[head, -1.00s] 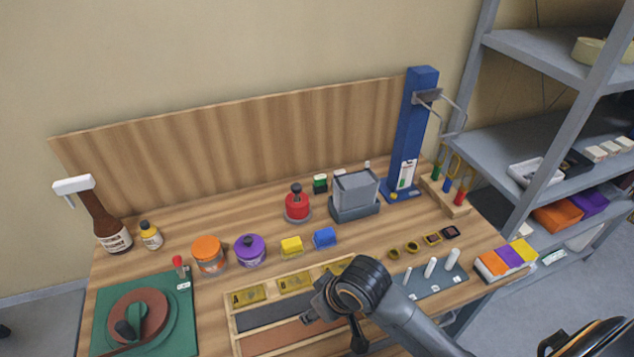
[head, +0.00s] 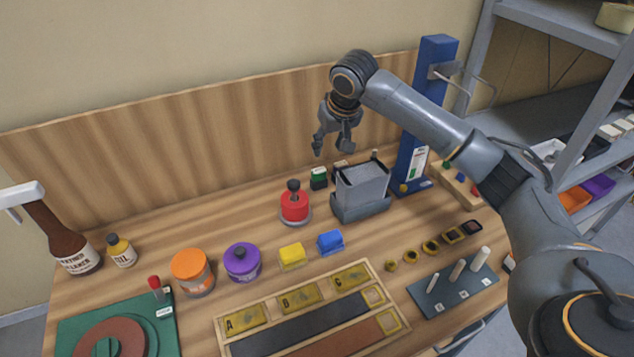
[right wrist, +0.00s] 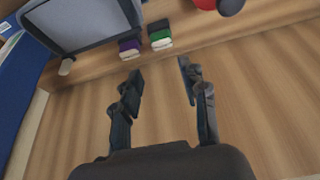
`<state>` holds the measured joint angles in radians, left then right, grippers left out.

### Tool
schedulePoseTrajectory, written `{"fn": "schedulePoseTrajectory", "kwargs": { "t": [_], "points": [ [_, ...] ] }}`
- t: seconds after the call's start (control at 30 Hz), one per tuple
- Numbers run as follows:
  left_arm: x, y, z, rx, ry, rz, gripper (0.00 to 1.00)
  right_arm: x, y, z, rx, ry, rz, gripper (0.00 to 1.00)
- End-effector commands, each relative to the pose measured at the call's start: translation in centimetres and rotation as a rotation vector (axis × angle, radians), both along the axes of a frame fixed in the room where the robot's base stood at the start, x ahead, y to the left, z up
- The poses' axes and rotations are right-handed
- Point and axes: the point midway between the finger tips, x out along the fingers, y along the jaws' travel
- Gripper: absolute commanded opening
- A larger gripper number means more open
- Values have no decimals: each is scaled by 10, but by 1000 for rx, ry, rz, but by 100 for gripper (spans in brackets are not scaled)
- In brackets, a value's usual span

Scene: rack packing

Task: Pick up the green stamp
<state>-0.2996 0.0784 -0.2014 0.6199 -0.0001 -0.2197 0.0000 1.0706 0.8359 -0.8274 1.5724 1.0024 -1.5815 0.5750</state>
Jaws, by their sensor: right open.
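The green stamp (head: 318,180), a small block with a dark top, stands at the back of the bench between the red round-knobbed item and the grey bin. It also shows in the right wrist view (right wrist: 161,41), beyond my fingertips and roughly in line with the gap between them. My right gripper (head: 332,149) is open and empty, pointing down above the back of the bench, above and apart from the stamp. It also shows in the right wrist view (right wrist: 160,72), with nothing between its fingers. My left gripper is not in view.
A purple stamp (right wrist: 128,49) stands close beside the green one. The grey bin (head: 361,190), the red item (head: 294,206) and the blue column (head: 425,120) stand nearby. The wooden back panel (head: 200,145) rises behind. Yellow (head: 292,255) and blue (head: 330,242) blocks sit in front.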

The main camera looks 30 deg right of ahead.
Motion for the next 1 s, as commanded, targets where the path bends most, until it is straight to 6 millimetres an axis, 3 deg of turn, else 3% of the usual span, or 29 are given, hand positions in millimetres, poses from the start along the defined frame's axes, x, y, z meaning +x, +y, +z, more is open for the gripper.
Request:
{"fn": "schedulePoseTrajectory", "kwargs": {
  "t": [0.3, 0.63, 0.83, 1.0],
  "points": [
    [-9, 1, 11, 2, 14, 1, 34, 22, 0, -55, 0, 5, 2, 43],
    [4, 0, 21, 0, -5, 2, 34, 35, 0, -80, -2, 3, 3, 43],
    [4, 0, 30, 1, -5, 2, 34, 47, 1, -107, -2, 3, 3, 43],
    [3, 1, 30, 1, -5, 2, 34, 51, 0, -118, -2, 1, 3, 43]
  ]
}}
